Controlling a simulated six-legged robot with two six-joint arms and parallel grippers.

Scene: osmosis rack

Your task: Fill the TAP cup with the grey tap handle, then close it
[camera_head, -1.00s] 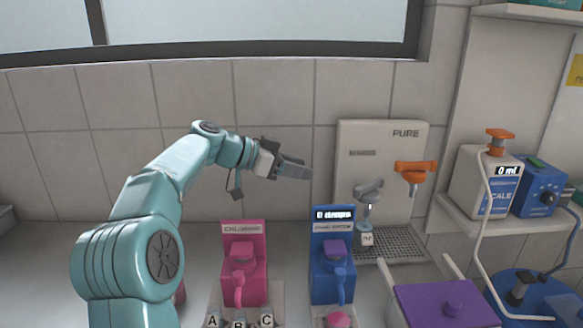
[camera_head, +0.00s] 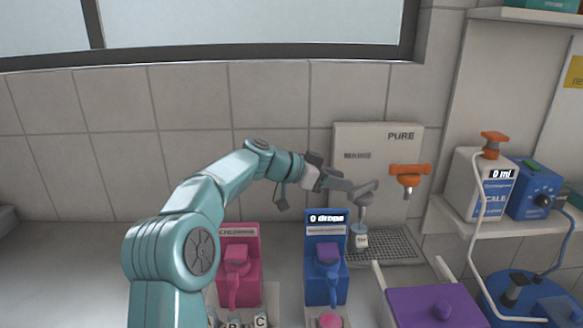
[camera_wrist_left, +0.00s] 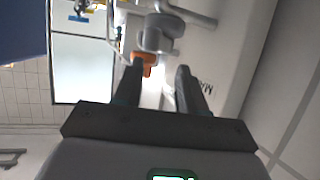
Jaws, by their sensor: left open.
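The grey tap handle (camera_head: 364,188) sits on the front of the white panel marked PURE. The small white TAP cup (camera_head: 360,238) stands below its spout; its fill level cannot be seen. My left gripper (camera_head: 346,185) is open and empty, just left of the grey handle. In the left wrist view the fingers of my left gripper (camera_wrist_left: 160,78) are spread apart, and the grey handle (camera_wrist_left: 159,32) lies beyond their tips. Whether a finger touches the handle cannot be told. My right gripper is not in view.
An orange tap handle (camera_head: 408,180) is right of the grey one. A pink dispenser (camera_head: 238,260) and a blue dispenser (camera_head: 326,265) reading 0 drops stand below my left arm. A purple-lidded box (camera_head: 435,308) is at the front right.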

